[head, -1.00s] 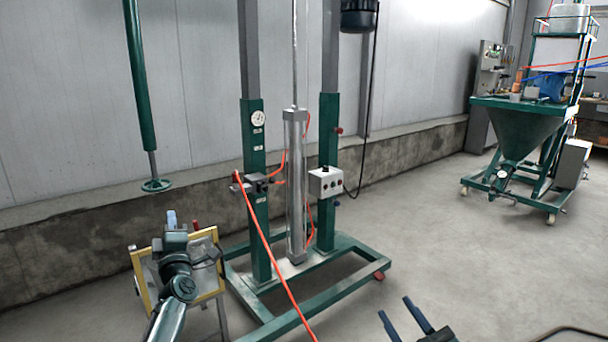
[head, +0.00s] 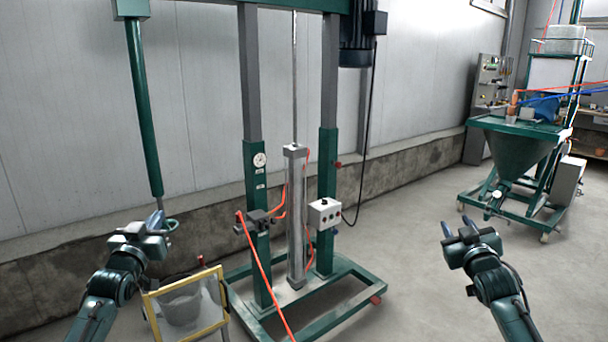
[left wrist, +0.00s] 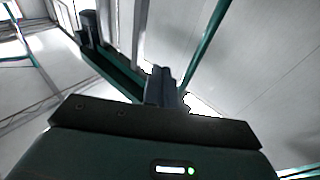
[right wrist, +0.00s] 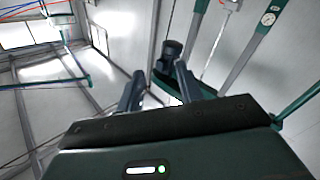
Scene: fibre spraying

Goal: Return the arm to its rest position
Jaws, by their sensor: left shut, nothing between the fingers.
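My left gripper (head: 158,218) is raised at the left in the head view, shut and empty, its fingers pointing up. It overlaps the lower end of the green hanging rod (head: 143,110) in the picture; I cannot tell how far apart they are. In the left wrist view the two fingers (left wrist: 161,85) are together. My right gripper (head: 458,228) is raised at the right in the head view, over bare floor. Its two fingers (right wrist: 158,90) stand apart in the right wrist view, with nothing between them.
A green mixer stand (head: 258,215) with a control box (head: 324,213) stands in the middle, a red hose (head: 262,275) running forward from it. A yellow-framed holder (head: 190,285) is below my left gripper. A green hopper machine (head: 510,155) stands at the back right. Floor between is clear.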

